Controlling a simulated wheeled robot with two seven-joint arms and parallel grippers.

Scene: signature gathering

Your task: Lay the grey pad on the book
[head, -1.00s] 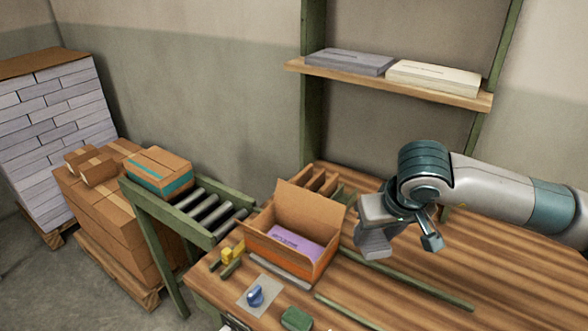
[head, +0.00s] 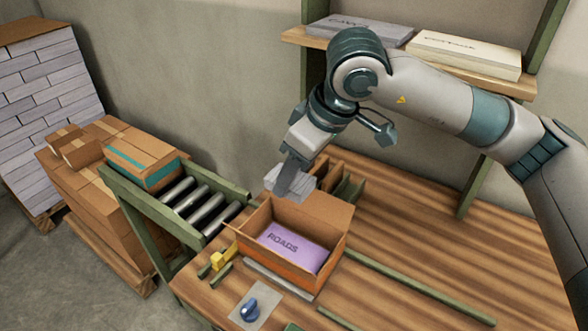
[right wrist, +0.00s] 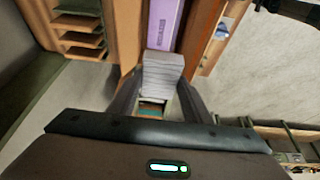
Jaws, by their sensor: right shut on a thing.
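My right gripper (head: 290,188) is shut on the grey pad (head: 303,188) and holds it above the back left wall of an open cardboard box (head: 322,212). The purple book (head: 292,246), marked ROADS, lies flat inside that box, in front of and below the pad. In the right wrist view the pad (right wrist: 163,68) sits between the two fingers, and the purple book (right wrist: 164,28) shows just beyond it, partly hidden. The pad and book look apart. My left gripper is not in view.
The box's raised flaps and walls surround the book. A roller conveyor (head: 190,203) stands left of the table. A shelf (head: 524,89) at the back holds a grey and a cream block. A blue knob (head: 249,309) is at the front. The right side of the table is largely clear.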

